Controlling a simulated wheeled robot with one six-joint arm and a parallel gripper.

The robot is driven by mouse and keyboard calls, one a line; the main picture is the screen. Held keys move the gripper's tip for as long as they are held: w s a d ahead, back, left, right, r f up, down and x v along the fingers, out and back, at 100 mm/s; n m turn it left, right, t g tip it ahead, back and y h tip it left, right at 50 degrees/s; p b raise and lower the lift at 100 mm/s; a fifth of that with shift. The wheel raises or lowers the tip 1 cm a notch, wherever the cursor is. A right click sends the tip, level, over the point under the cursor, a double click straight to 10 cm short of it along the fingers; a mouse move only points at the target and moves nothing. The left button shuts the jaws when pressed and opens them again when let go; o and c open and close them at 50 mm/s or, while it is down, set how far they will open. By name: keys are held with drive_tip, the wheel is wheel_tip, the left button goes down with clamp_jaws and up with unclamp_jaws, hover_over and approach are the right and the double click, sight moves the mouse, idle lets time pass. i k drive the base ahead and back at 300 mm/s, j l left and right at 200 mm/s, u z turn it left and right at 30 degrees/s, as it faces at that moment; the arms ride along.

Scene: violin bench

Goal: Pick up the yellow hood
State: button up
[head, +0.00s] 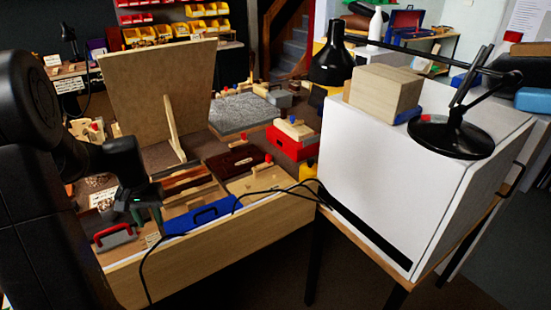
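A small yellow object (308,171) shows on the bench's right side, against the white cabinet's left edge. It is partly hidden, and I cannot tell for sure that it is the yellow hood. My gripper (139,215) is at the left, above the front of the bench and pointing down. It is well apart from the yellow object. It is dark and small here, with greenish parts near its tips, and I cannot make out whether its fingers are apart. I see nothing clearly held in it.
A white cabinet (410,175) carries a black lamp (450,137) and a wooden block (383,93). A cable hangs over the bench front.

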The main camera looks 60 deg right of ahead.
sight(308, 170)
drive_tip(key=i+l, duration=0.1)
drive_tip(key=l, duration=0.4)
drive_tip(key=l+u, duration=0.1)
drive_tip(key=l, duration=0.35)
drive_tip(key=l+z, duration=0.15)
drive_tip(key=z, duration=0.25)
drive_tip(key=i+l+z, duration=0.1)
drive_tip(key=z, duration=0.25)
drive_tip(key=i+z, duration=0.15)
drive_tip(key=z, duration=0.25)
drive_tip(key=i+l+z, duration=0.1)
drive_tip(key=z, duration=0.3)
